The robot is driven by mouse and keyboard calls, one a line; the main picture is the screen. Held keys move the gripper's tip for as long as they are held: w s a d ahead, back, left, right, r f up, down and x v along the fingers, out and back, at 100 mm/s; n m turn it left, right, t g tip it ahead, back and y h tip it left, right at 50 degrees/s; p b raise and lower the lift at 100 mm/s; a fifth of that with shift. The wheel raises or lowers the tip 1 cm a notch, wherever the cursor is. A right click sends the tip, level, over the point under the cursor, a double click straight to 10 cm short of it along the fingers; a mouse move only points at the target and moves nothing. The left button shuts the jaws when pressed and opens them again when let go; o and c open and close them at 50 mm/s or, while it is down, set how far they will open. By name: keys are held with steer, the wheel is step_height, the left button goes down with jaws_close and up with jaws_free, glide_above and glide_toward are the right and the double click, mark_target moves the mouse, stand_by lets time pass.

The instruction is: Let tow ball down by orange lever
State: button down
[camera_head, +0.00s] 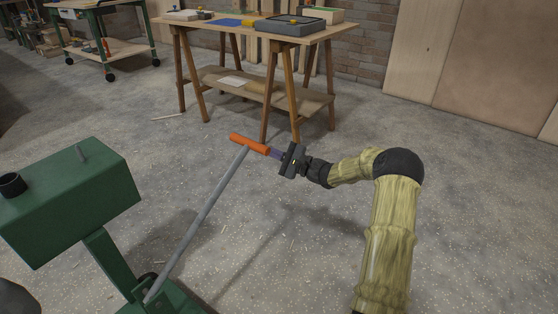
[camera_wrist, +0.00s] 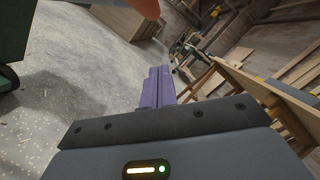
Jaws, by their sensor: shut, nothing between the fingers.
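The lever is a long grey rod with an orange crossbar handle (camera_head: 249,144). It rises at a slant from a green base (camera_head: 165,300) at the bottom left of the head view. My gripper (camera_head: 273,153) is shut and empty, its purple fingers at the right end of the orange handle. From the head view I cannot tell whether they touch it. In the wrist view the closed fingers (camera_wrist: 158,86) point forward, and the blurred orange handle (camera_wrist: 132,8) shows above them at the top edge. I cannot make out a tow ball.
A green box-shaped body (camera_head: 70,200) on a post stands left of the lever. A wooden trestle workbench (camera_head: 225,32) with trays stands behind it. A green wheeled cart (camera_head: 100,48) is at the back left.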

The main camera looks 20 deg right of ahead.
mark_target(251, 144)
steer(key=a+r+b, duration=0.1)
steer(key=a, duration=0.1)
steer(key=w+a+r+b, duration=0.1)
steer(key=a+b, duration=0.1)
steer(key=a+r+b, duration=0.1)
steer(key=shift+w+a+r, duration=0.1)
steer(key=shift+w+a, duration=0.05)
steer(key=shift+a, duration=0.25)
